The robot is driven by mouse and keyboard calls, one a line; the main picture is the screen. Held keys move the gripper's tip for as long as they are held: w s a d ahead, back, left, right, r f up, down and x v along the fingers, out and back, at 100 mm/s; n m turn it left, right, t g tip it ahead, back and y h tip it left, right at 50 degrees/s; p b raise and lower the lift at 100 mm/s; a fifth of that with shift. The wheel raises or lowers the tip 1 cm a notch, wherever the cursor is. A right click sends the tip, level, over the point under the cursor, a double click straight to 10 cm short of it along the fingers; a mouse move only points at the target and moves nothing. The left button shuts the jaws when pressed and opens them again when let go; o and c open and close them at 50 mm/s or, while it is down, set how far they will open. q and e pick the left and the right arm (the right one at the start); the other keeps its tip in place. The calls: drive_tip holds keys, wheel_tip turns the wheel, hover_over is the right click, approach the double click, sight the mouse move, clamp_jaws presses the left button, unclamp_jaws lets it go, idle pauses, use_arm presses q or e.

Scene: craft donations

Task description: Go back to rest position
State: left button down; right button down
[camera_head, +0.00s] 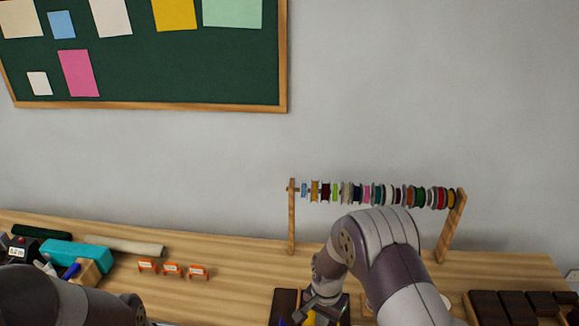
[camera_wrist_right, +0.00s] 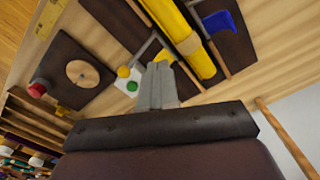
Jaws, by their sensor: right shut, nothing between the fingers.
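My right arm reaches down over the wooden table (camera_head: 235,285) in the head view. My right gripper (camera_head: 318,312) is low at the bottom edge of that view, partly hidden by its own arm. In the right wrist view its fingers (camera_wrist_right: 158,85) are together and empty. They point at a small white piece (camera_wrist_right: 130,80) with yellow and green dots; I cannot tell whether they touch it. A yellow cylinder (camera_wrist_right: 182,38) lies just past the fingers on a dark board.
A rack of ribbon spools (camera_head: 375,195) stands behind my right arm. Dark compartments (camera_head: 515,303) are at the right. A teal case (camera_head: 78,255), a beige roll (camera_head: 125,246) and small orange label holders (camera_head: 172,269) are at the left. Table between the holders and rack is clear.

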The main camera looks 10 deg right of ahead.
drive_tip(key=s+d+r+n+b, duration=0.1)
drive_tip(key=s+r+n+b, duration=0.3)
drive_tip(key=s, duration=0.4)
drive_tip(key=s+d+r+n+t+b, duration=0.1)
drive_tip(key=s+d+r+n+b, duration=0.1)
drive_tip(key=s, duration=0.6)
wheel_tip(320, 180, up, 3)
drive_tip(key=n+b, duration=0.1)
drive_tip(key=n, duration=0.1)
drive_tip(key=shift+s+f+n+b, duration=0.2)
drive_tip(key=shift+s+n+b, duration=0.1)
drive_tip(key=shift+b, duration=0.05)
drive_tip(key=shift+w, duration=0.1)
idle(0.3)
